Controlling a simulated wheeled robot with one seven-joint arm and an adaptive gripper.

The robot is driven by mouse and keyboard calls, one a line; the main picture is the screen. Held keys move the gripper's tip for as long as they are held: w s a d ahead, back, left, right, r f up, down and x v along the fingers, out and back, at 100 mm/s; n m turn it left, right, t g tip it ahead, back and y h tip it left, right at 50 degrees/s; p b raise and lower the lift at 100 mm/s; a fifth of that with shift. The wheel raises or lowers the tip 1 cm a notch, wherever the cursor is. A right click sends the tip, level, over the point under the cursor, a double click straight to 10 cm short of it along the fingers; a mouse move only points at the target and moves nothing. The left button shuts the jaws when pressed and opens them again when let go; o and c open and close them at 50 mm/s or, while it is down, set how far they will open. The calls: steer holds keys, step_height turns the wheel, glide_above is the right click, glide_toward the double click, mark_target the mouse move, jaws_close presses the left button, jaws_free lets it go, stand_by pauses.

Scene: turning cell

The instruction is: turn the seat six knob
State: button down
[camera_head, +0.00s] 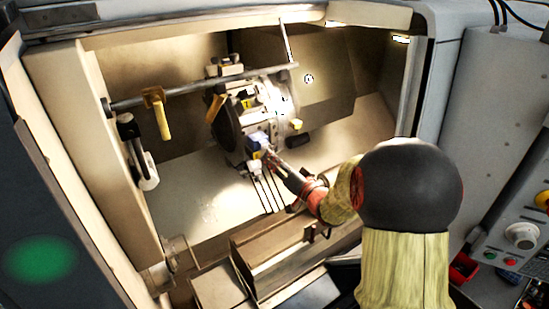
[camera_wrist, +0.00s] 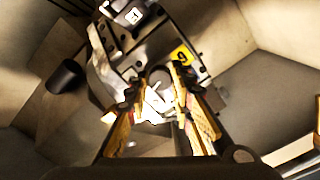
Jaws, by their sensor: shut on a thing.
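My gripper (camera_wrist: 155,88) has its two yellow fingers with dark tips on either side of a round grey knob (camera_wrist: 158,76) in the wrist view, and is shut on it. A yellow label (camera_wrist: 182,56) with a black digit, a 6 or a 9 depending on which way up it is, sits just beside the right fingertip. The knob is on the tool turret (camera_head: 230,125), which stands inside the machine in the head view. There my arm reaches in from the right and my gripper (camera_head: 268,153) is at the turret's lower front. The knob is hidden there.
A bar (camera_head: 200,88) crosses above the turret, with a yellow-handled tool (camera_head: 161,115) hanging at the left. A dark cylinder (camera_wrist: 65,76) stands out left of the fingers. Thin rods (camera_head: 265,190) hang below the turret. The pale chamber floor (camera_head: 200,205) is open.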

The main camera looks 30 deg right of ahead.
steer(key=shift+m+p, duration=0.5)
steer(key=shift+m, duration=0.7)
steer(key=c, duration=1.5)
jaws_free()
steer(key=shift+c, duration=0.2)
steer(key=s, duration=1.2)
steer(key=shift+d, duration=0.25)
